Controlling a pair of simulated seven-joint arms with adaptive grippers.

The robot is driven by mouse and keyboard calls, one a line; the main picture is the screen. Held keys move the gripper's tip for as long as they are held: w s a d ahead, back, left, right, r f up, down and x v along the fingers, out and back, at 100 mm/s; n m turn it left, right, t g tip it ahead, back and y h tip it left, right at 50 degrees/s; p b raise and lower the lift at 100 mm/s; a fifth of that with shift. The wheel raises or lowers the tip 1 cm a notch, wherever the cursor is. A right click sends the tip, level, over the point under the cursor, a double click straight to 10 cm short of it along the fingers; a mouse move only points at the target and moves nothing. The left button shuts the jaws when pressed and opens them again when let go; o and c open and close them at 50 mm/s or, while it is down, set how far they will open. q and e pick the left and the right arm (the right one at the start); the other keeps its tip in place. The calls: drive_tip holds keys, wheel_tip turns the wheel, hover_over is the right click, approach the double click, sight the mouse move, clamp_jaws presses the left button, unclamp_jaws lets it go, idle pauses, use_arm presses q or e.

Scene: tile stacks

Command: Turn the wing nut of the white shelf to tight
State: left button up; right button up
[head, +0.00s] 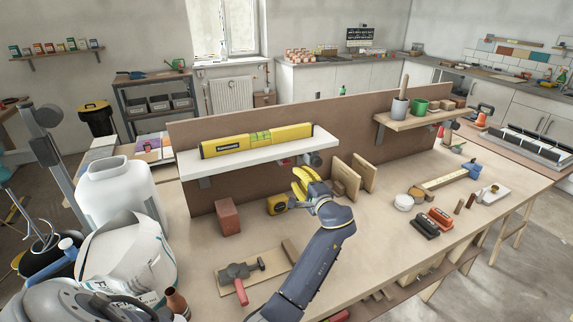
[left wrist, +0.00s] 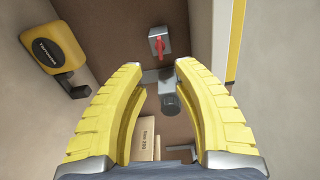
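The white shelf (head: 250,153) is fixed to a brown upright panel and bears a yellow spirit level (head: 258,140). Under its right end are grey and dark fittings (head: 313,160), partly hidden by the gripper. In the left wrist view a dark round knob on a grey bracket (left wrist: 171,104) shows between the fingers, and a red lever-like piece on a grey plate (left wrist: 159,42) lies beyond. I cannot tell which is the wing nut. My left gripper (head: 303,178), with yellow fingers, is below the shelf; its fingers (left wrist: 158,66) are apart with no visible grip. My right gripper is not in view.
A yellow tape measure (head: 278,204) and a reddish block (head: 228,217) stand left of the gripper. Upright wooden boards (head: 364,173) stand close on its right. A hammer (head: 240,271) lies on a board in front. A second shelf (head: 412,121) holds pots.

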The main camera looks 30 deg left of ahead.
sight(288, 164)
use_arm(q)
drive_tip(key=x, duration=1)
drive_tip(key=shift+a, duration=0.15)
drive_tip(key=shift+o, duration=0.3)
clamp_jaws()
